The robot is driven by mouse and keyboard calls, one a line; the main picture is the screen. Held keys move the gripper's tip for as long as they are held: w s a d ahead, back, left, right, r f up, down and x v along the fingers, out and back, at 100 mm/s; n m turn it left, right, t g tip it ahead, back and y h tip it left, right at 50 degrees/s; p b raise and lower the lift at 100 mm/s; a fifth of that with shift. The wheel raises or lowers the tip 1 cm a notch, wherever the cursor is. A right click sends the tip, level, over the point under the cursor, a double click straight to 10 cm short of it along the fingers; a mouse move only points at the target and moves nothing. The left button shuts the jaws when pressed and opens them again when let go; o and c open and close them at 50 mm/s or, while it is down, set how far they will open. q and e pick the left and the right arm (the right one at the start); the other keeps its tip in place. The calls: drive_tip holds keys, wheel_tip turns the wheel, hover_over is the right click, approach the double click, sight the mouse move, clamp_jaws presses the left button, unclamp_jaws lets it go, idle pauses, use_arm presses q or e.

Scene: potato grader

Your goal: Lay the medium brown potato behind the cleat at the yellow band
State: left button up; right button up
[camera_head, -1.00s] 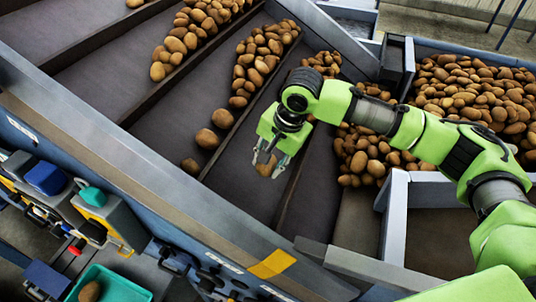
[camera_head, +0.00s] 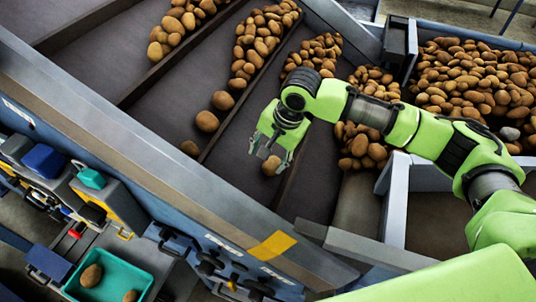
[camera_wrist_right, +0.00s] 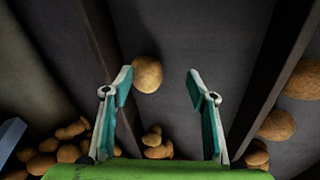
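A medium brown potato (camera_head: 271,165) lies on the dark belt in the head view, at the tips of my right gripper. My right gripper (camera_head: 269,158) is open, pointing down over the belt lane above the yellow band (camera_head: 272,246) on the frame rail. In the right wrist view the potato (camera_wrist_right: 147,74) sits beyond the right gripper's spread fingers (camera_wrist_right: 158,86), nearer the left finger and close beside the left-hand cleat (camera_wrist_right: 103,45). Whether it touches that cleat is unclear. My left gripper is not in view.
Rows of potatoes (camera_head: 207,122) lie in the neighbouring belt lanes, with a large pile (camera_head: 475,85) at the right. A teal tray (camera_head: 128,272) with two potatoes stands at lower left. The belt below the gripper toward the rail is bare.

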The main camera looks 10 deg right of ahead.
drive_tip(key=shift+r, duration=0.1)
drive_tip(key=v, duration=1.1)
drive_tip(key=shift+r, duration=0.4)
drive_tip(key=shift+s+d, duration=0.1)
